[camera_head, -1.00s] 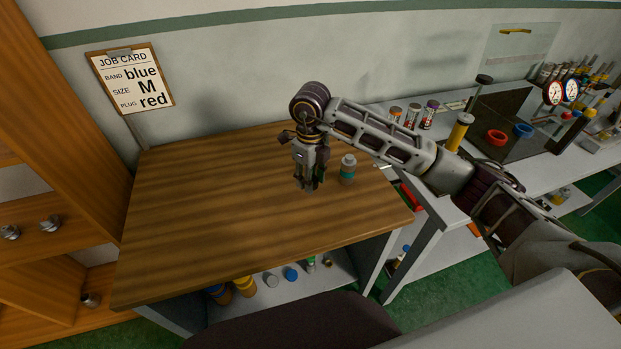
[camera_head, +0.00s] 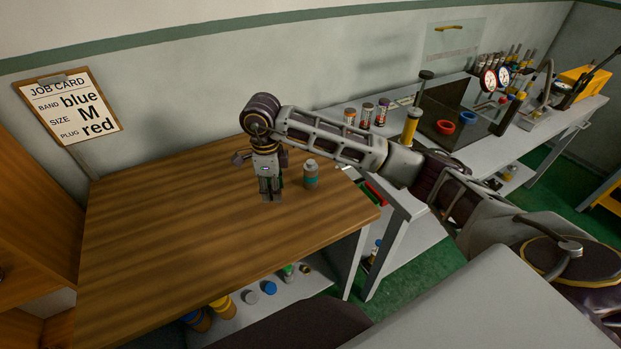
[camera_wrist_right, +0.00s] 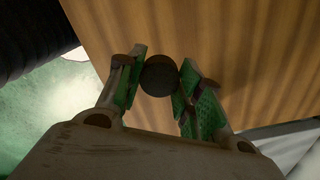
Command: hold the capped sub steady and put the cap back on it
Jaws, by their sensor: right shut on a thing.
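The sub (camera_head: 311,178), a grey cylinder with a teal band and a narrower top, stands upright on the wooden table. My right gripper (camera_head: 271,196) points down, low over the table just left of the sub and apart from it. In the right wrist view its green-padded fingers (camera_wrist_right: 160,85) are shut on a dark round piece (camera_wrist_right: 159,76). I see only the round end of this piece and cannot tell for sure that it is the cap. In the head view the fingers hide it. My left gripper is out of view.
The wooden table (camera_head: 170,235) is otherwise clear. A job card (camera_head: 72,105) reading blue, M, red hangs on the wall. The bench at right holds red (camera_head: 445,127) and blue (camera_head: 468,118) rings and gauges. Several parts stand on the shelf below the table.

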